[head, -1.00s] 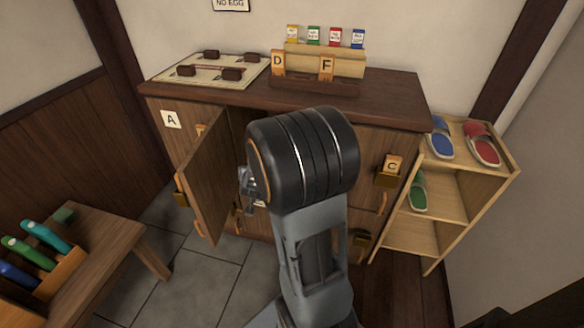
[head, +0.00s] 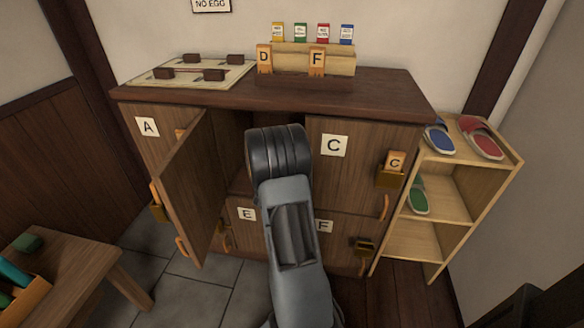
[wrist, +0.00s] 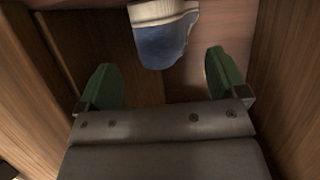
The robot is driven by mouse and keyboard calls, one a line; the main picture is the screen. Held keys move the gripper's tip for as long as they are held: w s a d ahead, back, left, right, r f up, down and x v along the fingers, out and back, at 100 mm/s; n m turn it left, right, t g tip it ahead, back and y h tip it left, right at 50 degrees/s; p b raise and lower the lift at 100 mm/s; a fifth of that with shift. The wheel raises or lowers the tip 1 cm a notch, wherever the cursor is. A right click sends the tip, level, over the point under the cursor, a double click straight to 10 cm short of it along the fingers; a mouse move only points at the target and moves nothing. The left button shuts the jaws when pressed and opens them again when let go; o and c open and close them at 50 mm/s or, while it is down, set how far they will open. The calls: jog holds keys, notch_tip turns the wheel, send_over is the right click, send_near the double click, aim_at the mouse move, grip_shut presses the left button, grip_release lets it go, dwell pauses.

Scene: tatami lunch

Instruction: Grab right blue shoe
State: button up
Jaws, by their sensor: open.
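In the wrist view a blue shoe (wrist: 160,45) with a whitish part lies ahead, at the top of the picture and partly cut off. It is on the wooden floor inside a compartment. My gripper (wrist: 160,68) is open, its two green fingers spread to either side of the shoe's near end, with nothing held. Contact is not visible. In the head view my arm reaches into the open compartment of the cabinet (head: 365,175), and its wrist hides the gripper and this shoe. Another blue shoe (head: 438,138) sits on top of the shoe rack (head: 440,232).
The open cabinet door (head: 188,195) stands left of my arm. Wooden side walls (wrist: 285,95) flank my gripper closely. A red shoe (head: 482,139) and a green shoe (head: 417,196) are on the rack. A low table (head: 85,270) stands at front left.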

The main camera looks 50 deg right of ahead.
jog(key=b+x, duration=0.1)
jog(key=x, duration=0.2)
jog(key=shift+w+d+f, duration=0.2)
jog(key=shift+d+f, duration=0.05)
jog(key=shift+d, duration=0.05)
jog(key=shift+w+d+f+b, duration=0.2)
jog(key=shift+w+d+b, duration=0.15)
jog(key=shift+d, duration=0.3)
jog(key=shift+c, duration=0.5)
jog(key=c, duration=1.1)
jog(key=shift+r, duration=0.15)
